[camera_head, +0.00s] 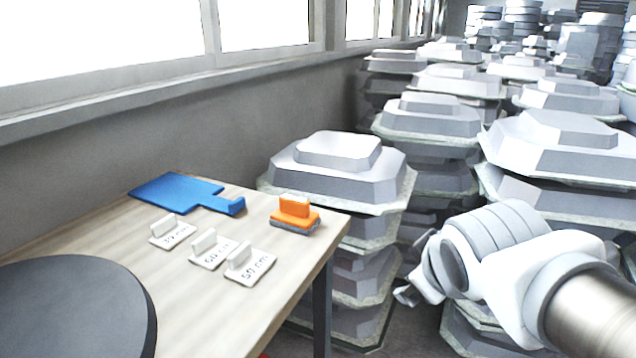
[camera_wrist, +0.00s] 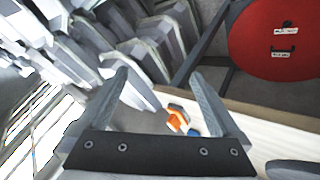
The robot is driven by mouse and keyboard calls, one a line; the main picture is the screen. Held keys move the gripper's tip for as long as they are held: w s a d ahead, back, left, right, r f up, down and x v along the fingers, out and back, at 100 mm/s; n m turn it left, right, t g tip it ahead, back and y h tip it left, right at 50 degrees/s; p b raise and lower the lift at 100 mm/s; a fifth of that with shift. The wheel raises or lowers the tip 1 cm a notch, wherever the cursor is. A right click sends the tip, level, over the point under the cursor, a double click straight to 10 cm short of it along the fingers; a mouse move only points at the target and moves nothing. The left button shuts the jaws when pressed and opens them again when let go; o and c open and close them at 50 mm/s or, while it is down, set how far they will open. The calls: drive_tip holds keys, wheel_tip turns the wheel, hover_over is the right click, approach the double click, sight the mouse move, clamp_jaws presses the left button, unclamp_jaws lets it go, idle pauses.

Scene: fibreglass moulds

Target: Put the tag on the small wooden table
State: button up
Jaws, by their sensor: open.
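The light wooden table (camera_head: 190,285) is at the left in the head view, and its edge also shows in the wrist view (camera_wrist: 265,130). Three white tags with upright grips and printed millimetre sizes lie on it: a left one (camera_head: 172,234), a middle one (camera_head: 211,252) and a right one (camera_head: 249,267). A red round surface (camera_wrist: 250,40) in the wrist view bears two small white labels or tags, an upper one (camera_wrist: 286,31) and a lower one (camera_wrist: 282,55), too small to read. My gripper (camera_wrist: 158,75) is open and empty, right of the table, apart from everything.
A blue flat tool (camera_head: 175,191) and an orange-and-grey block (camera_head: 295,214) lie on the table. A dark round disc (camera_head: 75,310) covers its near left part. Stacks of grey moulds (camera_head: 340,185) crowd behind and right. A window wall (camera_head: 250,130) bounds the left.

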drive_tip(key=s+a+f+m+g+y, duration=0.2)
drive_tip(key=s+a+m, duration=0.2)
drive_tip(key=s+m, duration=0.2)
drive_tip(key=shift+s+f+m+g, duration=0.3)
drive_tip(key=shift+s+g, duration=0.1)
drive_tip(key=shift+s, duration=0.45)
drive_tip(key=shift+r, duration=0.1)
wheel_tip(320, 180, up, 10)
drive_tip(key=p, duration=0.9)
drive_tip(key=shift+p, duration=0.35)
